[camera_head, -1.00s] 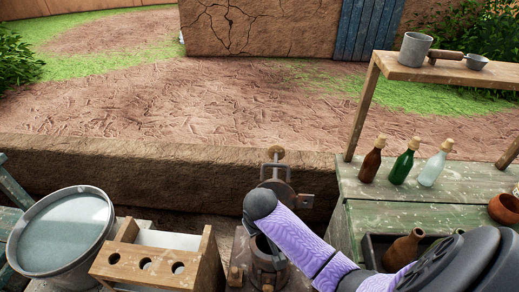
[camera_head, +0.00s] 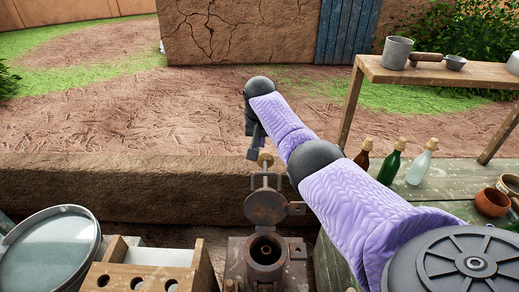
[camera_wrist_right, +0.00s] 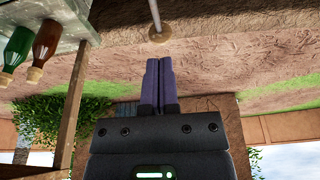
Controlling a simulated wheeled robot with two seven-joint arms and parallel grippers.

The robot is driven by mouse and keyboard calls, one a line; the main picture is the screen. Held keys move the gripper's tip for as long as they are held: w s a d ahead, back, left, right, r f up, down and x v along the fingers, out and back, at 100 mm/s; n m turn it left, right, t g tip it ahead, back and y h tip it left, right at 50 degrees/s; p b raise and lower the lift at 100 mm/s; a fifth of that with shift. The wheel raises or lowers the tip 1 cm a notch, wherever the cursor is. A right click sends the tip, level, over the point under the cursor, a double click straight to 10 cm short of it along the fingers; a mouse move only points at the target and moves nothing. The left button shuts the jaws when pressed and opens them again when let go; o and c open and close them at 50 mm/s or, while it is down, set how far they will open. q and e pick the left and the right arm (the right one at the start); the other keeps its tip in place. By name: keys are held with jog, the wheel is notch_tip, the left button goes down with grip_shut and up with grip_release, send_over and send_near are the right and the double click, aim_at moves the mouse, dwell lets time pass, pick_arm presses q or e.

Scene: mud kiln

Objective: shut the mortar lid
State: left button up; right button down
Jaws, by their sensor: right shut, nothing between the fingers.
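The mortar (camera_head: 265,255) is a dark rusty metal pot on a block at the bottom centre of the head view, with its round mouth uncovered. Its round rusty lid (camera_head: 265,208) stands open, raised at the mortar's far side. A rod with a round wooden knob (camera_head: 265,160) rises beyond the lid. My right gripper (camera_head: 254,152) is beyond the lid, close to the knob, and partly hidden by its own arm. In the right wrist view its fingers (camera_wrist_right: 158,66) are together and empty, with the knob (camera_wrist_right: 160,33) just past the tips. My left gripper is not in view.
A wooden box with round holes (camera_head: 140,282) and a metal basin (camera_head: 48,255) stand left of the mortar. Bottles (camera_head: 391,165) stand on a green table at right, under a shelf (camera_head: 440,75) with a metal mug. A low earth wall (camera_head: 120,190) runs behind.

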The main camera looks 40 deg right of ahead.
pick_arm(q)
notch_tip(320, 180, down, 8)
jog(key=b, duration=0.7)
pick_arm(e)
jog(key=x, duration=0.8)
pick_arm(q)
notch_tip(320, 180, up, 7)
jog(key=p, duration=0.6)
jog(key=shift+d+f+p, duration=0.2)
jog(key=shift+p, duration=0.15)
pick_arm(e)
jog(key=shift+s+a+r, duration=0.25)
jog(key=shift+s+a, duration=0.45)
jog(key=shift+s, duration=0.1)
jog(key=shift+s+a+r, duration=0.25)
jog(key=shift+s+a, duration=0.45)
jog(key=shift+s, duration=0.1)
